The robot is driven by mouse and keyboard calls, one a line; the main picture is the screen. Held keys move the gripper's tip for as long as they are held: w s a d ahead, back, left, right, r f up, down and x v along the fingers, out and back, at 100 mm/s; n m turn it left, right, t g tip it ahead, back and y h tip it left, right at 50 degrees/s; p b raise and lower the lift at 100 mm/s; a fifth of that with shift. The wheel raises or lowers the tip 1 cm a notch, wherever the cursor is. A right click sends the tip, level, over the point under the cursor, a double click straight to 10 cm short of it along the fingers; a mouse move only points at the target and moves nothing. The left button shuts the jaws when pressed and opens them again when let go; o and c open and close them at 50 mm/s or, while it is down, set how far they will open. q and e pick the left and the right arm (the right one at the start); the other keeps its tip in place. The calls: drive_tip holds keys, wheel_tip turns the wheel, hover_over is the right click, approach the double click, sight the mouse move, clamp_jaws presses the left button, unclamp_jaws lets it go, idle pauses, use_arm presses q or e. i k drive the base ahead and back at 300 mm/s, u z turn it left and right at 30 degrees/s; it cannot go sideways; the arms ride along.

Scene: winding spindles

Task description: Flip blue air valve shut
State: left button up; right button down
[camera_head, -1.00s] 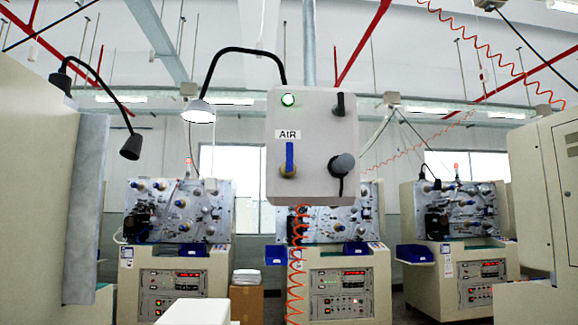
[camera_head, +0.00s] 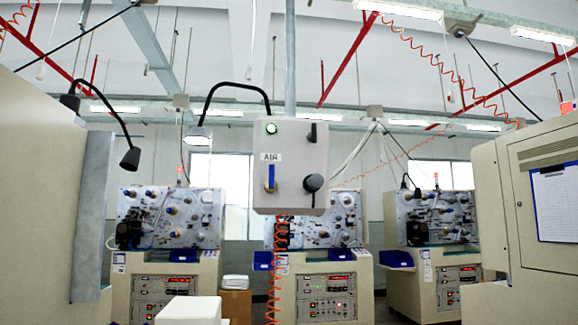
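The blue air valve handle (camera_head: 271,176) is on the front of a pale grey control box (camera_head: 292,145), below a label reading AIR (camera_head: 271,157). The handle stands upright on a brass fitting. A green light (camera_head: 271,128) is lit above the label. A black switch (camera_head: 312,132) and a dark round knob or plug (camera_head: 313,182) are on the box's right half. Neither of my grippers shows in the head view.
Winding machines stand behind the box at left (camera_head: 170,218), middle and right (camera_head: 437,218). A beige cabinet (camera_head: 525,200) fills the right side and a large beige panel (camera_head: 40,190) the left. An orange coiled hose (camera_head: 273,270) hangs below the box.

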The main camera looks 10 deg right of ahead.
sight(270, 185)
drive_tip(key=u, duration=0.8)
drive_tip(key=i, duration=0.7)
drive_tip(key=z, duration=0.85)
